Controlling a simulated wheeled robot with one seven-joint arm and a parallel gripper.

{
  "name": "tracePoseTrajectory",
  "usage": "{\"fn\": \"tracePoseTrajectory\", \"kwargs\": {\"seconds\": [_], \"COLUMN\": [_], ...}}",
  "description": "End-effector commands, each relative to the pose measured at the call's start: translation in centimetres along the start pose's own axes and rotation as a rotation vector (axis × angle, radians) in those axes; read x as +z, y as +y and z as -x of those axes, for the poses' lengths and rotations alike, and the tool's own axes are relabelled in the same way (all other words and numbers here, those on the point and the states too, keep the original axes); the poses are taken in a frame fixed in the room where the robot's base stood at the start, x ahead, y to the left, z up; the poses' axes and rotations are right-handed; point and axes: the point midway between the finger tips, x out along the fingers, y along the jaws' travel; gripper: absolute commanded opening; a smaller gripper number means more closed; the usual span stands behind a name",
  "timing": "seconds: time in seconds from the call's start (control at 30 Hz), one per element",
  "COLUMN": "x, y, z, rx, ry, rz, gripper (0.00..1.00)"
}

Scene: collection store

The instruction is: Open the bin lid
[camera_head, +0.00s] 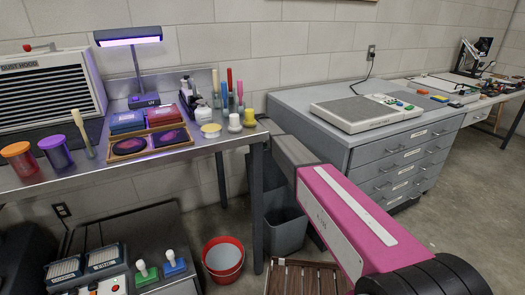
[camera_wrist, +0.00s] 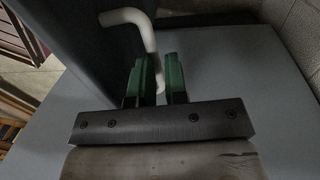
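The grey bin (camera_head: 286,232) stands on the floor between the metal table and the drawer cabinet; my arm hides part of it in the head view. In the wrist view, a white bent bar (camera_wrist: 128,16), looking like a handle, runs along a dark grey panel (camera_wrist: 88,50) and turns down toward my fingers. My gripper (camera_wrist: 162,58) has two green fingers, which stand apart. The bar's lower end shows between them, nearer the left finger, with a small gap to the right one. I cannot tell if it touches. My gripper is hidden in the head view.
The metal table (camera_head: 110,170) and its leg stand left of the bin. The drawer cabinet (camera_head: 385,170) stands close on the right. A red bucket (camera_head: 223,258) and a slatted wooden crate (camera_head: 305,277) are on the floor in front. Open floor lies at the right.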

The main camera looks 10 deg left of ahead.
Motion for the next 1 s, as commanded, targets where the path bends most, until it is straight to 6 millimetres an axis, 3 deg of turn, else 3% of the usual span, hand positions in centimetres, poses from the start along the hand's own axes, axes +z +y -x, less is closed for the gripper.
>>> {"fn": "tracePoseTrajectory", "kwargs": {"seconds": [0.03, 0.27, 0.33, 0.8, 1.0], "x": [-0.2, -0.2, -0.2, 0.0, 0.1], "y": [1.2, 1.2, 1.2, 0.5, 0.4], "z": [-2.9, -2.0, -1.0, 8.6, 10.7], "rx": [0.039, 0.036, 0.033, 0.002, -0.003], "ry": [-0.001, 0.000, 0.000, 0.002, 0.002], "rz": [-0.004, -0.005, -0.005, -0.001, -0.001], "gripper": [0.32, 0.32, 0.37, 0.37, 0.37]}}
